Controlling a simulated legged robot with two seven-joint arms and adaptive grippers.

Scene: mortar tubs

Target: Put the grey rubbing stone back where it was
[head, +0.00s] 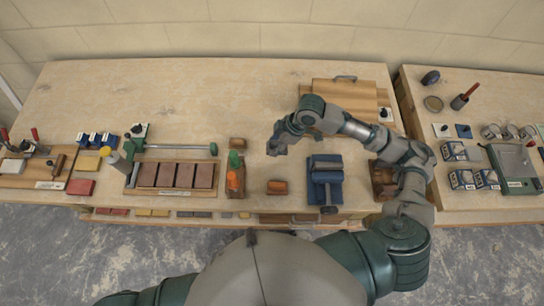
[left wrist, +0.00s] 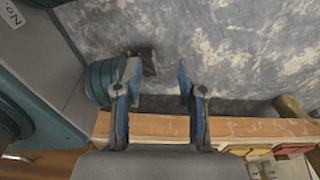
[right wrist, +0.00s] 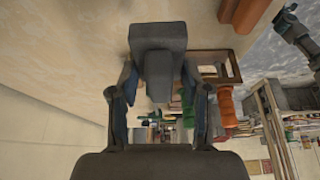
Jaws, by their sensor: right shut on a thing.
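My right gripper (head: 275,146) is above the middle of the bench, left of the blue vise. In the right wrist view its fingers are shut on a dark grey block with a narrower raised part (right wrist: 157,62), which looks like the grey rubbing stone. In the head view the stone is hard to tell from the gripper. It appears clear of the bench surface, but its exact height cannot be told. My left gripper (left wrist: 155,85) is open and empty, by the bench's front edge. It is not visible in the head view.
A brown block (head: 277,187) lies in front, and the blue vise (head: 326,175) stands to the right. A tray of brown slabs (head: 175,191) lies left. The bench's back left is clear.

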